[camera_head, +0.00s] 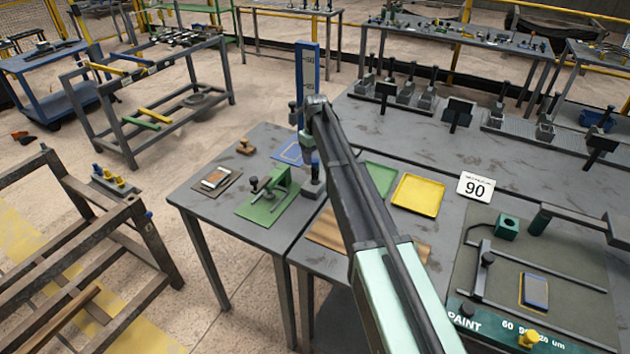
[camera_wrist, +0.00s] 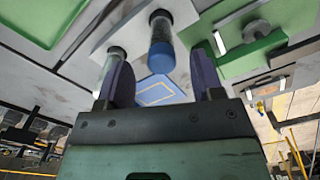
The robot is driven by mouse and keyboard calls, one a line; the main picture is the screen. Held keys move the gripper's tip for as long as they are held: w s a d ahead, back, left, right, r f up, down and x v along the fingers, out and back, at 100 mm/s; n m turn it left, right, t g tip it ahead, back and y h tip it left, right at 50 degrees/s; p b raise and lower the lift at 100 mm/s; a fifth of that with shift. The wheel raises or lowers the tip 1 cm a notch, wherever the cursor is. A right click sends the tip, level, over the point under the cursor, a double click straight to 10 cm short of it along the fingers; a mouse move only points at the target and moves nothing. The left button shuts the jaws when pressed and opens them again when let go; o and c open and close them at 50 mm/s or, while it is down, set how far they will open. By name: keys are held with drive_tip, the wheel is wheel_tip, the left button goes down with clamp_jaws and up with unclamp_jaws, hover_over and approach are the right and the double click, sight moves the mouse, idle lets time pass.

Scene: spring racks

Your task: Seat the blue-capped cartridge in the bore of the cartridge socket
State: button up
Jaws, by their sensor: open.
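In the wrist view, the blue-capped cartridge (camera_wrist: 161,45) stands with its blue end toward the camera. It lies beyond the two purple fingers of my gripper (camera_wrist: 162,80), in line with the gap between them, and nothing is gripped. My gripper is open. A pale, glassy upright cylinder (camera_wrist: 109,68) stands to its left, partly hidden by the left finger. Both rise from a light grey plate. I cannot tell for sure which part is the cartridge socket or where its bore is. In the head view, my arm hides much of this area.
A green lever fixture (camera_head: 270,196) stands on the table, also seen in the wrist view (camera_wrist: 250,50). A blue mat (camera_head: 287,152) lies behind it. A tall blue scale post (camera_head: 307,75) rises at the back. A yellow tray (camera_head: 418,195) is right of my arm.

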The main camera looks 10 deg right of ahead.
sight(315, 160)
drive_tip(key=f+b, duration=0.4)
drive_tip(key=f, duration=0.1)
drive_tip(key=shift+w+a+f+b, duration=0.15)
drive_tip(key=shift+w+f+b, duration=0.05)
drive_tip(key=shift+b, duration=0.2)
drive_tip(key=shift+r, duration=0.25)
drive_tip(key=c, duration=1.1)
drive_tip(key=shift+o, duration=0.2)
drive_tip(key=shift+r+p, duration=0.15)
drive_tip(key=shift+p, duration=0.2)
wheel_tip(315, 160, up, 20)
drive_tip(key=p, duration=1.9)
drive_tip(key=shift+p, duration=0.4)
